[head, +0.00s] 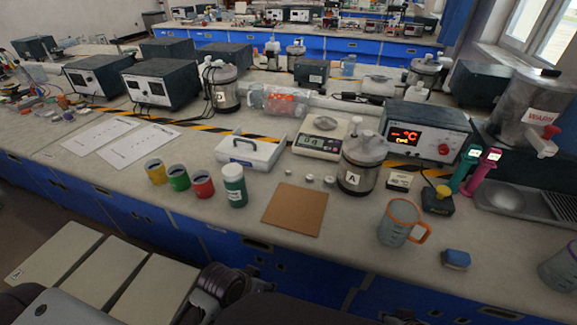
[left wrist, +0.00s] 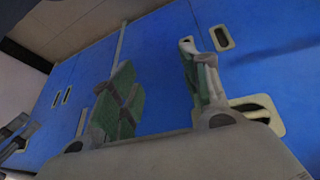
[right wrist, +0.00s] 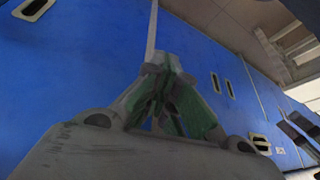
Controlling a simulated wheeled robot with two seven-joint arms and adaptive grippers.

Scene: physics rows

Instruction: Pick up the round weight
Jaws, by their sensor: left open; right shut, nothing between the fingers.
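Three small round metal pieces lie in a row on the bench: a left one (head: 290,174), a middle one (head: 310,177) and a right one (head: 329,181). My left gripper (left wrist: 157,58) is open and empty in front of blue cabinet doors. My right gripper (right wrist: 163,68) is shut and empty, also facing the cabinets. Neither wrist view shows the metal pieces. Neither gripper is over the bench top.
A balance (head: 318,138) stands behind the metal pieces. A white case (head: 250,149) and a green-and-white bottle (head: 234,186) stand to the left. A beaker with an orange handle (head: 398,222) and a blue block (head: 456,259) are at the front right.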

